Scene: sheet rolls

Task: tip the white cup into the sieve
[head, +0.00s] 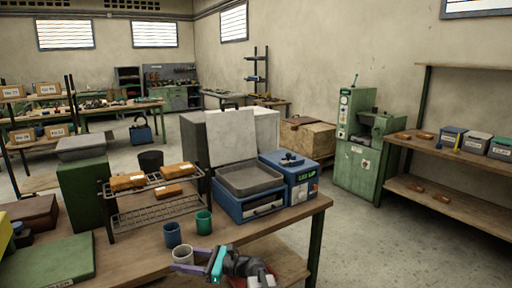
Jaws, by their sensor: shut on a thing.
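The white cup (183,254) is at the front of the workbench in the head view, with its open rim facing up, looking about upright. My gripper (182,262) reaches in from the right, its purple fingers on either side of the cup, shut on it. Part of the cup's lower side is hidden by the near finger. I cannot tell whether the cup touches the bench. A shallow grey pan (250,179), perhaps the sieve, sits on a blue machine (249,207) behind and to the right of the cup. Its mesh cannot be made out.
A blue cup (172,234) and a green cup (203,222) stand close behind the white cup. A wire rack (158,210) with orange-brown blocks stands behind them. A blue box (290,177) is right of the pan. A green mat (48,262) lies left.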

